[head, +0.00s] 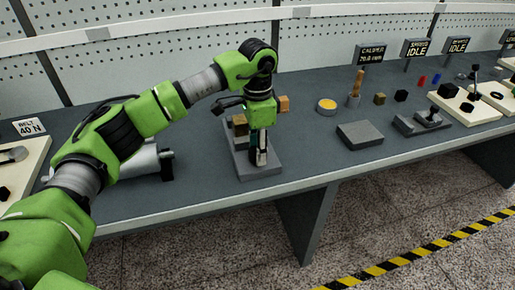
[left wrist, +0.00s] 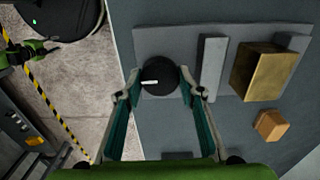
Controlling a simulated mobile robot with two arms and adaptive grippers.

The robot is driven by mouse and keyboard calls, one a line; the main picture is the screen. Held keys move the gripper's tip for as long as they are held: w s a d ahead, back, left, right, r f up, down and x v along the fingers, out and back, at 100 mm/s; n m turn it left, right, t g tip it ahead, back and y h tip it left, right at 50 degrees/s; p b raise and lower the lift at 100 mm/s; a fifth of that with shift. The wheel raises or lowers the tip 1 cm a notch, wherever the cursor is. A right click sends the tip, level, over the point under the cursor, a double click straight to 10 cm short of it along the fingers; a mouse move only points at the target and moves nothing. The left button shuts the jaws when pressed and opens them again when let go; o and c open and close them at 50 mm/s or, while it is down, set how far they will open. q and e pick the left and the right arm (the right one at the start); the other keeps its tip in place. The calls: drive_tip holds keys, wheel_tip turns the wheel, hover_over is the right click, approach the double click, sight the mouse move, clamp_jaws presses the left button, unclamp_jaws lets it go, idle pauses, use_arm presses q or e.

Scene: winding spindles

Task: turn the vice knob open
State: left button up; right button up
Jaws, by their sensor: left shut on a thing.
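The vice has a grey base plate (head: 268,171), which also shows in the left wrist view (left wrist: 150,42). Its round black knob (left wrist: 158,76) carries a white mark, which lies roughly sideways in that view. My left gripper (head: 260,158) reaches down over the vice from the left. In the left wrist view its two fingers (left wrist: 160,84) are shut on the knob, one on each side. A grey jaw (left wrist: 212,68) stands right of the knob, with a brass block (left wrist: 265,70) close beside it. In the head view my gripper hides the knob. My right gripper is not in view.
A small orange block (head: 283,104) lies behind the vice. A grey cylinder (head: 140,160) lies left of it, under my arm. A yellow-topped disc (head: 327,106) and a grey slab (head: 360,135) are to the right. The bench's front edge runs close to the vice.

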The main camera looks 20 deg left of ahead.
use_arm(q)
drive_tip(key=o, duration=1.1)
wheel_tip(320, 180, up, 12)
